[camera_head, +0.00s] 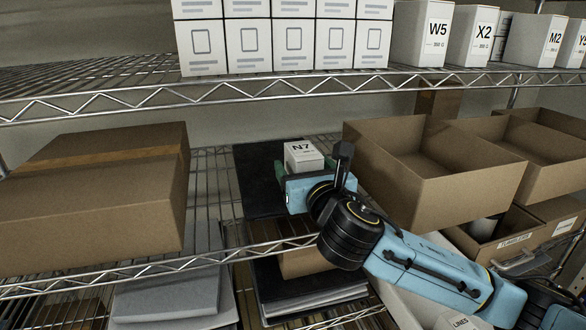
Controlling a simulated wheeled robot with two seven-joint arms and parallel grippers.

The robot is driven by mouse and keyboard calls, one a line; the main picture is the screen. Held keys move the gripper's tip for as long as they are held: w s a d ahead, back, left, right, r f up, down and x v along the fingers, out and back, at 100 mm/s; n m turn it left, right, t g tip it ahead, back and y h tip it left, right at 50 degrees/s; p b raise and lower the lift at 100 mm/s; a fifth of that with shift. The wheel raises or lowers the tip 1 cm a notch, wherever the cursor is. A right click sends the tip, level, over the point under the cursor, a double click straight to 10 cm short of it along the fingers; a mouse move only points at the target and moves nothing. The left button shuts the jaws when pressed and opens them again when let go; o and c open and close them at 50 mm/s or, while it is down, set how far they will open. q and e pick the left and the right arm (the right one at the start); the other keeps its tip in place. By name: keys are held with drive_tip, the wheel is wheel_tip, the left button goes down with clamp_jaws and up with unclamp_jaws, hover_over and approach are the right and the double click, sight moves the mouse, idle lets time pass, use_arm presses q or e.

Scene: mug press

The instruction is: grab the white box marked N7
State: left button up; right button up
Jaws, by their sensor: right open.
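The white box marked N7 (303,158) sits upright on a dark flat item (262,200) on the middle wire shelf, near the centre of the view. My right gripper (306,168) comes in from the lower right and is open, just in front of the box. A greenish fingertip shows at the box's left side and another at its right. The gripper body hides the lower front of the box. I cannot tell whether the fingers touch it. My left gripper is not in view.
A large closed cardboard box (95,205) stands left on the same shelf. Open cardboard bins (430,190) stand close on the right, beside my arm. The upper shelf (270,88) holds several white boxes, including W5 (423,35) and X2 (472,36).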

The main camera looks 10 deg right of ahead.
drive_tip(key=shift+w+f, duration=0.2)
drive_tip(key=shift+w, duration=1)
drive_tip(key=shift+s+r, duration=0.15)
drive_tip(key=shift+s, duration=0.2)
drive_tip(key=shift+c, duration=0.4)
drive_tip(key=shift+s, duration=0.2)
drive_tip(key=shift+c, duration=2.4)
drive_tip(key=shift+w, duration=0.2)
drive_tip(key=shift+c, duration=1.2)
drive_tip(key=c, duration=0.5)
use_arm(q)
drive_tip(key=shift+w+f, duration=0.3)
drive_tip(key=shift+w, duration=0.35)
use_arm(e)
drive_tip(key=shift+r, duration=0.1)
